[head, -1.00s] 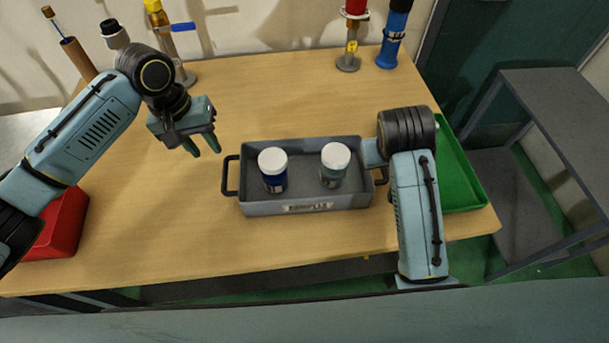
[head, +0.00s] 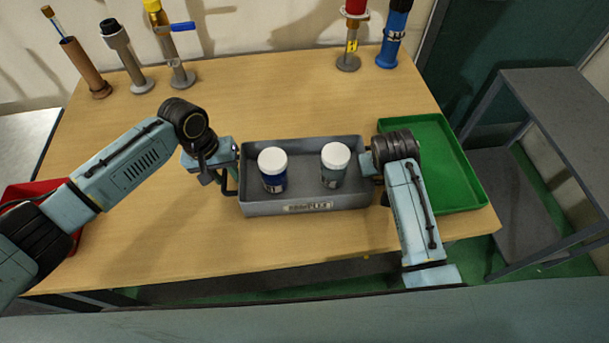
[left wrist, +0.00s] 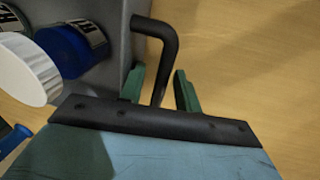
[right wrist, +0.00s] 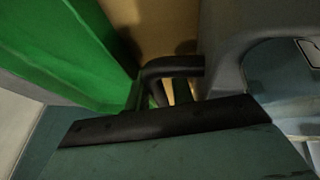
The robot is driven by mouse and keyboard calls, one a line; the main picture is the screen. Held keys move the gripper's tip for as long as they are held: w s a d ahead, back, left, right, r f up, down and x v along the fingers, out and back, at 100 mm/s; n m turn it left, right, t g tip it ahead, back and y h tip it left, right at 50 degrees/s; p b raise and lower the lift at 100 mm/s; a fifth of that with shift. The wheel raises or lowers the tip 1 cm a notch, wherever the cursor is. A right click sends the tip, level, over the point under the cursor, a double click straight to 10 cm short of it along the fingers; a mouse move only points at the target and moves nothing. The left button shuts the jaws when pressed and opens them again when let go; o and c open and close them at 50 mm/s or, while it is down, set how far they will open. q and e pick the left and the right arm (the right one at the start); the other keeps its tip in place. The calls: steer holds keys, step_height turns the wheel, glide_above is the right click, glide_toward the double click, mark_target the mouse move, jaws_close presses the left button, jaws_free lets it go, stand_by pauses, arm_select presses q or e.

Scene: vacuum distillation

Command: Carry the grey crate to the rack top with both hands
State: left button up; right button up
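The grey crate (head: 262,208) sits on the wooden table, with a blue-labelled white-lidded jar (head: 273,170) and a teal-grey white-lidded jar (head: 334,166) standing inside. My left gripper (left wrist: 160,92) is open, its green fingers on either side of the crate's black left handle (left wrist: 168,45). My right gripper (right wrist: 160,95) is at the crate's right handle (right wrist: 172,64), which passes by its fingers; the dark view does not show whether they are closed. The grey rack top (head: 565,95) is at the right, beyond the table.
A green tray (head: 455,185) lies close to the crate's right side, under my right arm. A red bin (head: 30,190) is at the left. Several stands and tubes line the table's back edge. The table behind the crate is clear.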

arm_select(q)
steer(key=c, duration=0.5)
arm_select(e)
jaws_close()
arm_select(q)
jaws_close()
steer(key=shift+w+r, duration=0.1)
steer(key=shift+r, duration=0.1)
arm_select(e)
steer(key=shift+w+r, duration=0.1)
steer(key=shift+r, duration=0.1)
